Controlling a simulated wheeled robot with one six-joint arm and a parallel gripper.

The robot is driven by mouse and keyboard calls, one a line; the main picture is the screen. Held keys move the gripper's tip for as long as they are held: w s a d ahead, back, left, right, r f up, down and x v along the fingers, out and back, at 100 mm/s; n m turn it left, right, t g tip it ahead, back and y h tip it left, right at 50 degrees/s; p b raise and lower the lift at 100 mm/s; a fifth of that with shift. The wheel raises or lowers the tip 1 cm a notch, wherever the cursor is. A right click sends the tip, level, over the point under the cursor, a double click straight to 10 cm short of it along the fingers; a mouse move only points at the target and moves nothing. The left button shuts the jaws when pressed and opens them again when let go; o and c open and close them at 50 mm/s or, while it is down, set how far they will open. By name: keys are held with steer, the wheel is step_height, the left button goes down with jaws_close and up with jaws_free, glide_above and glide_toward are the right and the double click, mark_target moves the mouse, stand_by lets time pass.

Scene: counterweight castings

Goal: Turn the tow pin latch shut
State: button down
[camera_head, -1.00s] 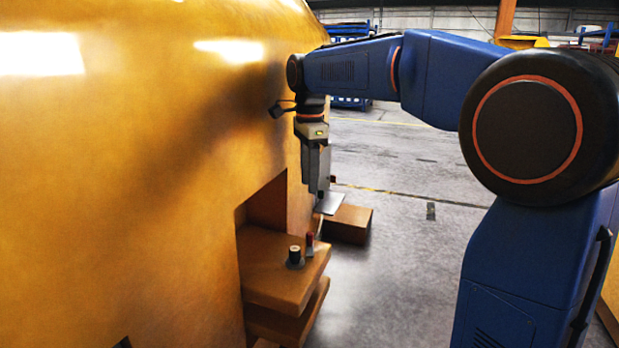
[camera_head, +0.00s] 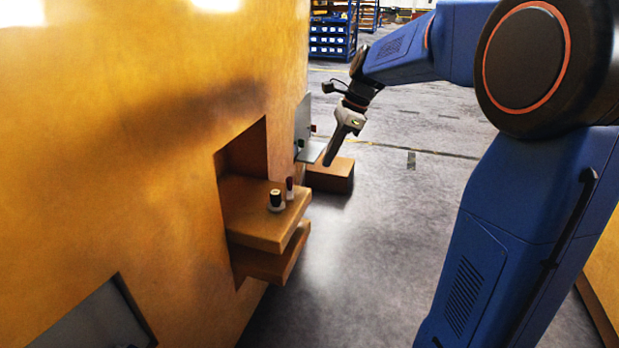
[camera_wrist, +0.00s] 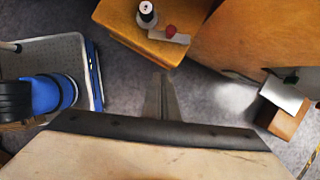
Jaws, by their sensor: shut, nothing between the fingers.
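The tow pin (camera_head: 276,199), dark-topped with a pale collar, stands upright on the yellow tow bracket (camera_head: 262,238). In the wrist view, the pin (camera_wrist: 147,14) is at the top, and the latch's red knob (camera_wrist: 170,30) sits on a short grey arm running off to the pin's right. My gripper (camera_head: 328,163) is tilted, shut and empty, in open air beyond and to the right of the bracket. Its closed fingers (camera_wrist: 160,80) point toward the bracket edge in the wrist view, apart from the latch.
The big yellow casting (camera_head: 130,150) fills the left. Past the bracket, a grey plate (camera_head: 302,122) stands out from it near a brown block (camera_head: 331,175).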

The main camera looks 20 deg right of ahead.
mark_target(291, 193)
steer(key=x, duration=0.3)
steer(key=a+x, duration=0.1)
steer(key=x, duration=0.3)
steer(key=a+r+x, duration=0.1)
steer(key=x, duration=0.3)
steer(key=shift+w+a, duration=0.1)
steer(key=shift+w, duration=0.25)
steer(key=shift+w+a, duration=0.15)
steer(key=shift+a, duration=0.5)
steer(key=shift+a, duration=0.1)
steer(key=shift+a+r+m+t, duration=0.1)
steer(key=shift+a+m+t, duration=0.2)
steer(key=shift+m, duration=0.3)
steer(key=shift+s+a, duration=0.2)
steer(key=shift+a, duration=0.65)
